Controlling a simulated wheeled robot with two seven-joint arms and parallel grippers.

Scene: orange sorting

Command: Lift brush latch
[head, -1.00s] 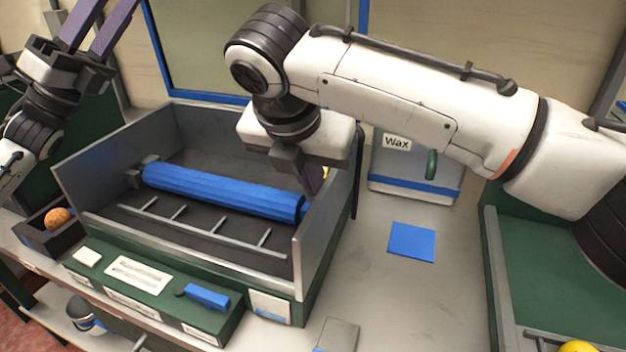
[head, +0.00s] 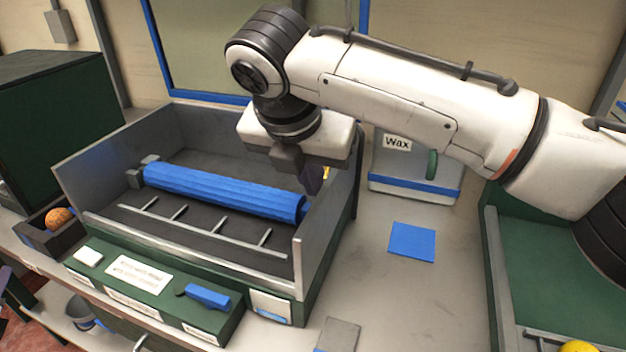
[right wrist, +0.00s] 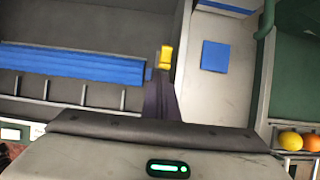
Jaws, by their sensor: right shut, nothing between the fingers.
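The blue roller brush (head: 225,190) lies across the open grey box. It also shows in the right wrist view (right wrist: 75,65). A yellow latch (right wrist: 165,57) sits at the brush's right end, by the box's right wall. In the head view only a yellow sliver (head: 326,173) of it shows behind my gripper. My right gripper (head: 313,184) points down over that end, shut and empty. In the right wrist view its dark fingers (right wrist: 160,97) are just below the latch; I cannot tell whether they touch it. A purple sliver at the head view's left edge may be my left gripper (head: 10,284).
A Wax container (head: 412,187) stands behind a blue square (head: 412,242) on the grey counter. The box's right wall (head: 325,220) rises close to my right gripper. A green panel with a blue handle (head: 208,297) runs along the front. An orange (head: 59,218) sits in a left bin.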

